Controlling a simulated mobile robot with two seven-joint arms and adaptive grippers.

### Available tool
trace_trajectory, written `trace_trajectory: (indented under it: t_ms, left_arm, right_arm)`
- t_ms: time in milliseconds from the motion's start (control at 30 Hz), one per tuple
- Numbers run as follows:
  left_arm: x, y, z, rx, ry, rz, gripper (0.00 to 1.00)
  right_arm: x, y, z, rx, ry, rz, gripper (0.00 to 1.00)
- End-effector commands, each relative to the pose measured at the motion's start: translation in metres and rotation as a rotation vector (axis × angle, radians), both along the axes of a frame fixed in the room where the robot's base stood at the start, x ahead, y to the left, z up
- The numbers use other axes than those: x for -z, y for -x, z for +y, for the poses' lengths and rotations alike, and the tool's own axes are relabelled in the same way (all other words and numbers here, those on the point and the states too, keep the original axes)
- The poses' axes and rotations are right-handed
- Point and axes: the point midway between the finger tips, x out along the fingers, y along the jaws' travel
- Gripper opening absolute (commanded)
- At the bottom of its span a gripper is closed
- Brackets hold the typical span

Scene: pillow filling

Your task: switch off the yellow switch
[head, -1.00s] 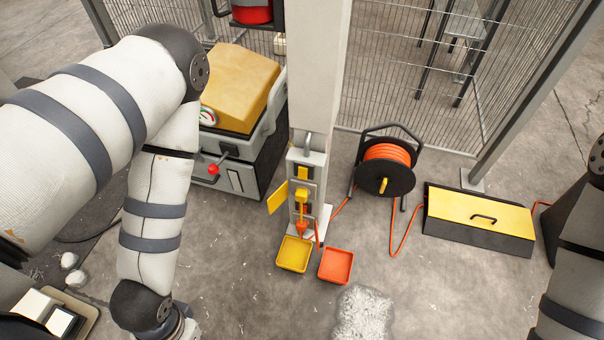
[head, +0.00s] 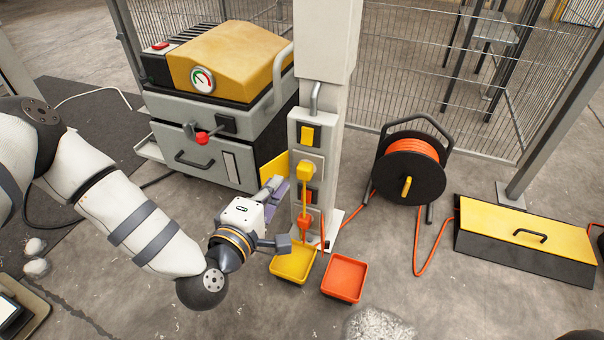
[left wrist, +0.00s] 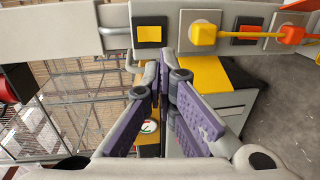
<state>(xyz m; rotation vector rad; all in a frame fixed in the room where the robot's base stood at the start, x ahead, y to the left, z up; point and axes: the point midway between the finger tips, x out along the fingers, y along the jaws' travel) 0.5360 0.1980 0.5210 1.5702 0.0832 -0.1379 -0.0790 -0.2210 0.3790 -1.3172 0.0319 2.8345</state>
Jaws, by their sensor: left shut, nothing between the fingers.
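The yellow switch (head: 307,134) is a yellow rocker in a black frame at the top of a panel on the grey post. It also shows in the left wrist view (left wrist: 150,34), upper middle. My left gripper (head: 276,189) is just left of the panel, lower than the yellow switch and apart from it as far as I can tell. In the left wrist view its purple fingers (left wrist: 162,82) are together and hold nothing. My right gripper is not in view.
Below the switch are a yellow plug (head: 306,170), a red switch (head: 311,196) and an orange plug (head: 304,221). A yellow flap (head: 271,168) sticks out left of the panel. Yellow (head: 293,264) and orange (head: 344,278) trays lie below. A cable reel (head: 412,160) stands right.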

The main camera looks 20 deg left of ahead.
Motion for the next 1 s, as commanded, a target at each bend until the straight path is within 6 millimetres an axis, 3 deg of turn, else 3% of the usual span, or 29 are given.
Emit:
trace_trajectory:
  t_ms: [367, 1000]
  left_arm:
    - [-0.002, -0.005, 0.000, -0.001, 0.001, -0.006, 0.00]
    - [0.019, -0.126, -0.004, -0.002, 0.000, -0.001, 0.00]
  right_arm:
    - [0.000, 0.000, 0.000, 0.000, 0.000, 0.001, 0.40]
    - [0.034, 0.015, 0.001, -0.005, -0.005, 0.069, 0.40]
